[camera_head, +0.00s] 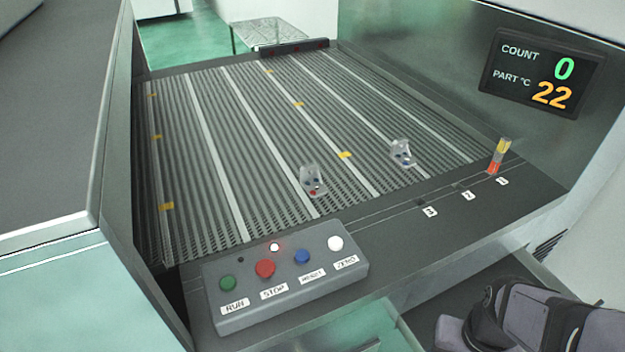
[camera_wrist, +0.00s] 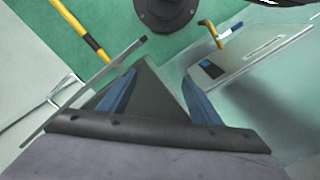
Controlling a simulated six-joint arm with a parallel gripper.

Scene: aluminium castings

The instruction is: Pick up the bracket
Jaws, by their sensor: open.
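Two small silver castings lie on the ribbed conveyor bed in the head view. One casting (camera_head: 312,181) is near the middle front, with dark holes and a small red spot at its lower end. The other casting (camera_head: 402,153) lies farther right and also has dark holes. I cannot tell which is the bracket. My gripper (camera_wrist: 158,88) shows in the wrist view with its two blue fingers apart and nothing between them. Neither casting appears in the wrist view, so the gripper is away from both.
A button box (camera_head: 285,280) stands at the bed's front edge. A red and yellow post (camera_head: 498,156) stands at the right. A display (camera_head: 541,72) reads count 0 and part 22 °C. The ribbed bed (camera_head: 225,150) is mostly clear. Green floor (camera_wrist: 55,40) shows in the wrist view.

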